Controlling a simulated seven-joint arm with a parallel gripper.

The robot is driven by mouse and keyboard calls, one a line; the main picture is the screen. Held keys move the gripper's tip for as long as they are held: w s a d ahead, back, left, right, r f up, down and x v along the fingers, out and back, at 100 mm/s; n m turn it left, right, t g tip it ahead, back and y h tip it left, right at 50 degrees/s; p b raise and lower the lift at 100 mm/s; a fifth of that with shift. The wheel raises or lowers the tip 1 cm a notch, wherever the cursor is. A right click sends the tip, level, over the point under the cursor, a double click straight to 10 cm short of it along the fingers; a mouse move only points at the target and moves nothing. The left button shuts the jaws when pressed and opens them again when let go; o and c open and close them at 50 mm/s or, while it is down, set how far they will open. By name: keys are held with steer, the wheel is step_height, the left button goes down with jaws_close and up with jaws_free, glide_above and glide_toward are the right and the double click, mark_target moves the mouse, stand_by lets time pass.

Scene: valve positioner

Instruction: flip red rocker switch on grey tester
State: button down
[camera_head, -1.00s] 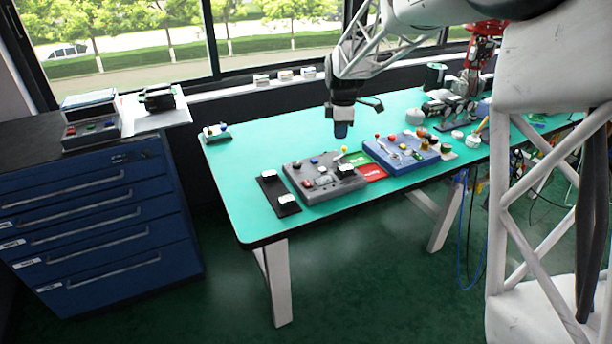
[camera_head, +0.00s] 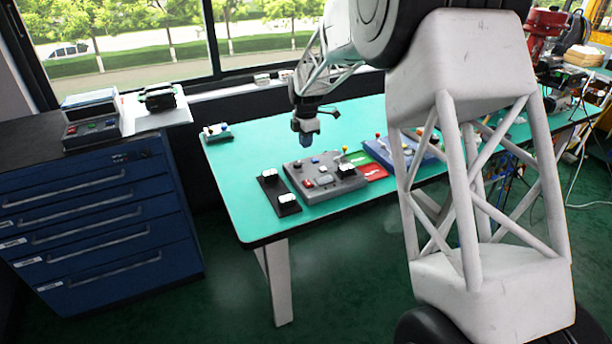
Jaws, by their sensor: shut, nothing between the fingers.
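The grey tester (camera_head: 328,189) lies on the green-topped table, its top carrying several small controls. A small red part (camera_head: 308,184) shows near its front left; it is too small to tell whether it is the rocker or which way it is tipped. My gripper (camera_head: 306,143) points down above the far side of the tester, apart from it. It is shut and empty. The fingertips are small and dark in this view.
A black strip with white parts (camera_head: 282,196) lies left of the tester. A blue control box (camera_head: 385,155) stands to the right, partly behind my arm. Green and red cards (camera_head: 372,171) lie between.

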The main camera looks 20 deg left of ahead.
mark_target(308, 182)
steer(key=shift+f, duration=0.15)
step_height(308, 182, down, 14)
steer(key=shift+r, duration=0.1)
stand_by(0.9)
steer(key=shift+f, duration=0.2)
stand_by(0.4)
steer(key=shift+s+d+r, duration=0.1)
steer(key=shift+d, duration=0.05)
steer(key=shift+s+d+r, duration=0.25)
steer(key=shift+s+d, duration=0.15)
stand_by(0.5)
step_height(308, 182, up, 14)
stand_by(0.7)
